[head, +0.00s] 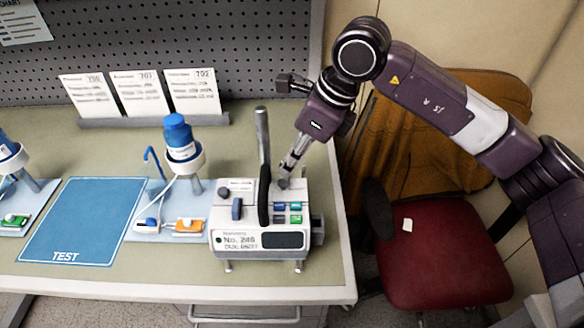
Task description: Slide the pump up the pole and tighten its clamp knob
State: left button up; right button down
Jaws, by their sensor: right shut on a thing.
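A white boxy device (231,244) with a dark display, small coloured buttons and a label reading No. 248 stands on short legs at the bench's front right. I cannot tell for sure if it is the pump. An upright grey rod (262,130) with a black lower part rises at its top; whether this is the pole is unclear. My right gripper (285,178) reaches down to the device's top, right of the rod, with its fingers shut on a small grey knob (283,184). The fingertips partly hide the knob. My left gripper is out of view.
Left of the device stand a blue-capped bottle (179,138) in a white holder and a blue TEST mat (85,215). Cards (142,93) stand at the back before a pegboard (200,40). A red chair (440,245) is right of the bench (190,278).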

jog(key=shift+m+b, duration=0.45)
jog(key=shift+m, duration=0.15)
jog(key=c, duration=1.8)
grip_release()
jog(key=shift+o, duration=0.2)
jog(key=v, duration=0.8)
jog(key=shift+s, duration=0.15)
jog(key=shift+a, duration=0.1)
